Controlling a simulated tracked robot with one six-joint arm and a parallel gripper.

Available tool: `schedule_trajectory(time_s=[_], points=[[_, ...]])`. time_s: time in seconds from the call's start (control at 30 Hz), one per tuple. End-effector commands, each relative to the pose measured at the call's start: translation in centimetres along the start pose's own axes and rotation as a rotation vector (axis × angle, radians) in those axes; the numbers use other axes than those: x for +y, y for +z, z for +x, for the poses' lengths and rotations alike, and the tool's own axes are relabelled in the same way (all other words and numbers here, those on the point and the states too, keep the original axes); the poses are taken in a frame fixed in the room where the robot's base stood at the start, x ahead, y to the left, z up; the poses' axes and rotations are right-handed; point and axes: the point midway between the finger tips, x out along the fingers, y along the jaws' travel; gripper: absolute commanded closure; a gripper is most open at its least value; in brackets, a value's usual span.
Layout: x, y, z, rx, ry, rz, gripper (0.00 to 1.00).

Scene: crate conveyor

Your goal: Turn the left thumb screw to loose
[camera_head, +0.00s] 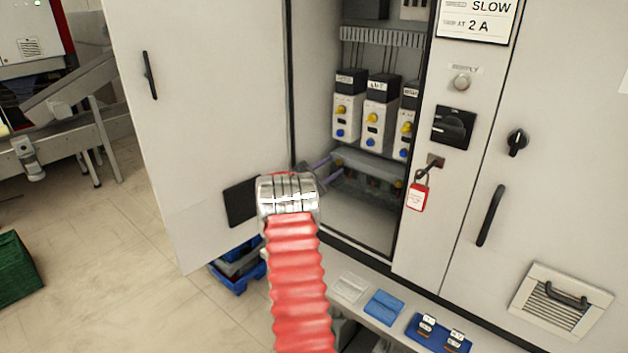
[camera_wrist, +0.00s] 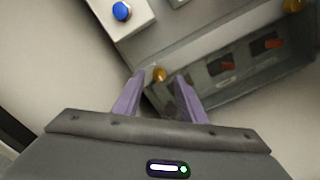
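The left thumb screw (camera_wrist: 159,74) is a small brass-coloured knob at the corner of a see-through cover (camera_wrist: 225,83) in the wrist view. My gripper (camera_wrist: 161,79) is open, its two purple fingers on either side of the screw with gaps showing; I cannot tell how far the tips are from it in depth. Another brass screw (camera_wrist: 293,5) is at the cover's upper right. In the head view my gripper (camera_head: 330,170) reaches into the open cabinet towards the cover (camera_head: 375,166); the left screw is hard to make out there.
Orange parts (camera_wrist: 273,43) show behind the cover. White modules (camera_head: 378,125) with yellow and blue knobs stand above it. The open cabinet door (camera_head: 205,120) is to the left. A red padlock tag (camera_head: 417,197) hangs on the right frame. A ledge with trays (camera_head: 384,306) runs below.

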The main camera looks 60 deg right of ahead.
Motion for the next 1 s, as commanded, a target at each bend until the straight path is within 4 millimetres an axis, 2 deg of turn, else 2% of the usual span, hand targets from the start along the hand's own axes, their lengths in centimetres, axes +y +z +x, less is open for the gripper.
schedule_trajectory(time_s=[0.6,0.8,1.0], points=[[-0.1,-0.1,-9.9,0.002,0.001,-0.002,0.62],[-0.2,-0.1,-11.6,0.001,-0.001,-0.002,0.62],[-0.2,-0.1,-11.7,0.001,-0.001,-0.002,0.62]])
